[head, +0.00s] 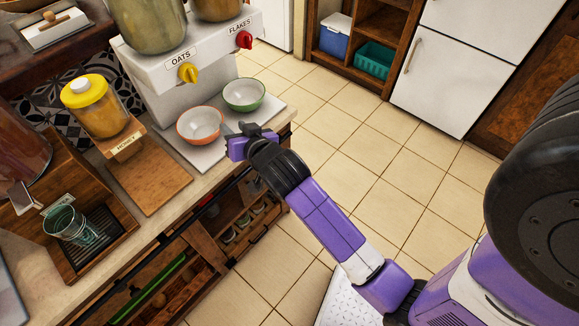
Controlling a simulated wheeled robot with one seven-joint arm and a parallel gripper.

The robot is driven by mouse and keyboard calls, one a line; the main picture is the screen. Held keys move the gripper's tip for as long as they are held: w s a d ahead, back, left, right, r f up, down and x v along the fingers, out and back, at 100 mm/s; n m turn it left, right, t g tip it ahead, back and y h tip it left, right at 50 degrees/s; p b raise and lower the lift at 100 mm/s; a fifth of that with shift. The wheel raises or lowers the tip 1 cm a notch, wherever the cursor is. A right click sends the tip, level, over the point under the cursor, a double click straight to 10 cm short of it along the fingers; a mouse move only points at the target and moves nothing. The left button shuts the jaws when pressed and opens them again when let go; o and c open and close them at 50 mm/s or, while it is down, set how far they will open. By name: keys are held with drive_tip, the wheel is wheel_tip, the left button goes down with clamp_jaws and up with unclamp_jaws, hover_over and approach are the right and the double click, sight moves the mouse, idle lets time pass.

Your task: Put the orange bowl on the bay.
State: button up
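The orange bowl (199,125), white inside with an orange rim, sits upright on the white tray (204,158) in front of the cereal dispenser. My gripper (231,130) is at the bowl's right side, with its finger end close to or at the rim. The fingers are small and partly hidden by the gripper body, so I cannot tell whether they are open, shut or touching the bowl. No place is labelled as a bay; a bare wooden board (152,184) lies left of the tray, below the honey jar.
A green bowl (244,94) stands just behind the orange one. The dispenser (188,75) with yellow and red knobs rises behind them. A honey jar (96,106) and a wooden water stand (101,245) with glasses (69,226) are at left. Open floor lies right.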

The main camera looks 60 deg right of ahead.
drive_tip(key=s+a+f+n+t+y, duration=0.2)
drive_tip(key=s+a+f+n+y, duration=0.15)
drive_tip(key=s+a, duration=0.95)
drive_tip(key=s+a+r+n+y, duration=0.2)
drive_tip(key=s+a+r+n, duration=0.1)
drive_tip(key=s, duration=0.5)
drive_tip(key=s+a+r+n+t+y, duration=0.1)
drive_tip(key=s+a+r+n, duration=0.2)
drive_tip(key=s, duration=0.6)
wheel_tip(320, 180, up, 3)
drive_tip(key=shift+a+f+y, duration=0.2)
drive_tip(key=shift+a+y, duration=0.15)
drive_tip(key=shift+a, duration=0.65)
drive_tip(key=shift+f, duration=0.15)
